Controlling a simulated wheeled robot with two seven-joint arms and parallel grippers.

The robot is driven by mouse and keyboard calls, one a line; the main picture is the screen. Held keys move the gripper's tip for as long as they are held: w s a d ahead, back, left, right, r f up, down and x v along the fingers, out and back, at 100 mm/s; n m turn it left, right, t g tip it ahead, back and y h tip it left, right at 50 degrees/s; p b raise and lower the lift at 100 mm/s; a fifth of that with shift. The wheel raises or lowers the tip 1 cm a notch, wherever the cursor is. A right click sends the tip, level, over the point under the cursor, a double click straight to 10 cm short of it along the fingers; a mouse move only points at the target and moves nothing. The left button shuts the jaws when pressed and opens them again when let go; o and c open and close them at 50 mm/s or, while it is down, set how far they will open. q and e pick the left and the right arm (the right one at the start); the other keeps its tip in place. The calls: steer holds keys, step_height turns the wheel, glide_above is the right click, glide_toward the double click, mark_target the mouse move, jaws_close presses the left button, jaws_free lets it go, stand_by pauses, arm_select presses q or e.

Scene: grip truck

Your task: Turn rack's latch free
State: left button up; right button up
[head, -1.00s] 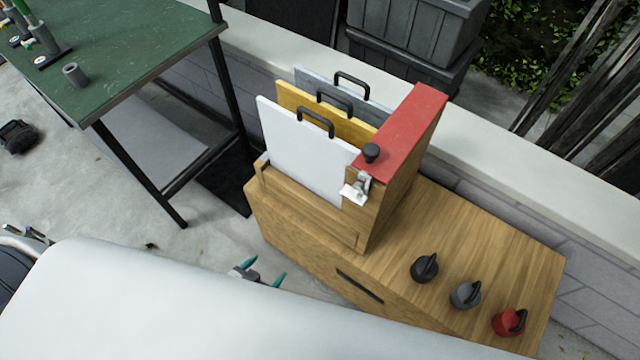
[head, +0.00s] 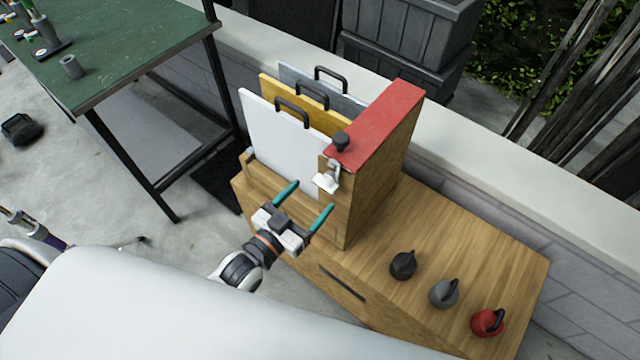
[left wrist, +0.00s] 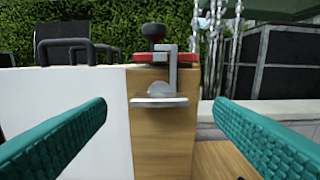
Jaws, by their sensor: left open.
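The rack (head: 372,185) is a wooden holder with a red top on a wooden cabinet. It holds a white (head: 285,145), a yellow and a grey panel, each with a black handle. The silver latch (head: 327,178) is on the rack's front end, below a black knob (head: 340,141). In the left wrist view the latch (left wrist: 160,101) shows as a flat plate under an upright bracket, centred between my fingers. My left gripper (head: 309,197) is open and empty, in front of the rack and a little short of the latch. My right gripper is out of view.
The cabinet top (head: 440,230) carries a black (head: 403,265), a grey (head: 443,293) and a red (head: 487,322) kettle-shaped weight at the right. A green table (head: 120,50) stands at the left. A low wall runs behind the rack.

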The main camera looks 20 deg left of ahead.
mark_target(321, 187)
arm_select(q)
steer(key=shift+x, duration=2.25)
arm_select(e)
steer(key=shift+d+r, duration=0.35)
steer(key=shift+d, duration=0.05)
arm_select(q)
steer(key=shift+c, duration=0.2)
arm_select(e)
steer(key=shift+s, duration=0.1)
arm_select(q)
steer(key=c, duration=0.9)
steer(key=shift+c, duration=0.2)
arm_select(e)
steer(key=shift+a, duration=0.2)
